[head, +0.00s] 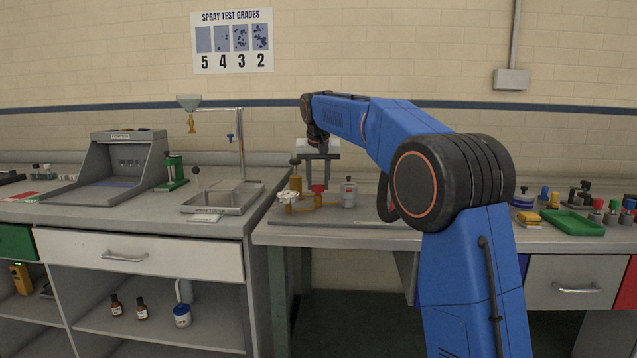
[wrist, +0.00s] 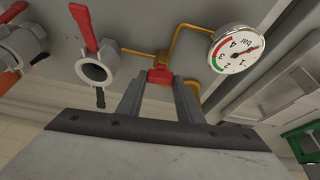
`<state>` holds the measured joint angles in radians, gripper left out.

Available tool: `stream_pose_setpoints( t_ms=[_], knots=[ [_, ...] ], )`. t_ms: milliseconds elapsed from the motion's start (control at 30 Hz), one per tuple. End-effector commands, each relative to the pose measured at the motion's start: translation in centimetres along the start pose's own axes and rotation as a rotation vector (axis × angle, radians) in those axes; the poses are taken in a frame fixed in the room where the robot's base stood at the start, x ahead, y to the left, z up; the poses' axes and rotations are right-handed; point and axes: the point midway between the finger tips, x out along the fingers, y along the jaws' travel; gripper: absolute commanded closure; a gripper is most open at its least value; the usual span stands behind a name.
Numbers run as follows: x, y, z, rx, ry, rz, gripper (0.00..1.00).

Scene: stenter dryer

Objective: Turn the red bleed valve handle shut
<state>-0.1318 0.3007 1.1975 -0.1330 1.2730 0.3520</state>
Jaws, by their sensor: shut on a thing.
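The red bleed valve handle (head: 318,188) is a small red piece on brass pipework at the back of the right bench. In the wrist view the handle (wrist: 160,76) lies between my two fingertips. My gripper (wrist: 161,86) points down over it and is shut on it; in the head view my gripper (head: 318,178) shows from behind the blue arm. A round pressure gauge (wrist: 238,46) with a green and red scale is joined to the brass pipe (wrist: 187,29) beside the handle. The valve body under the handle is mostly hidden.
A grey fitting with a long red lever (wrist: 92,35) stands close to my gripper, on the left in the wrist view. Another grey fitting (wrist: 20,45) is farther left. A green tray (head: 573,223) and several small bottles sit farther right on the bench.

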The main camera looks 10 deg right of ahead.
Motion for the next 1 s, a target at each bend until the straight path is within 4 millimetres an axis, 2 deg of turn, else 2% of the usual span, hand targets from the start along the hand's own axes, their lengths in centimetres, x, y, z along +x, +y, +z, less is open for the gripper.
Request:
stream_pose_setpoints(
  t_ms=[300, 800, 833, 867, 900, 1000],
  knots=[
    [0.03, -0.09, -0.01, 0.100, 0.000, 0.041, 0.90],
    [0.02, -0.07, -0.01, 0.116, -0.001, 0.048, 0.90],
    [0.03, -0.07, 0.00, 0.116, -0.001, 0.048, 0.62],
    [0.03, -0.07, 0.00, 0.116, -0.001, 0.048, 0.55],
    [0.02, -0.07, 0.00, 0.116, -0.001, 0.048, 0.48],
    [0.02, -0.08, -0.01, 0.115, -0.001, 0.048, 0.48]
  ],
)
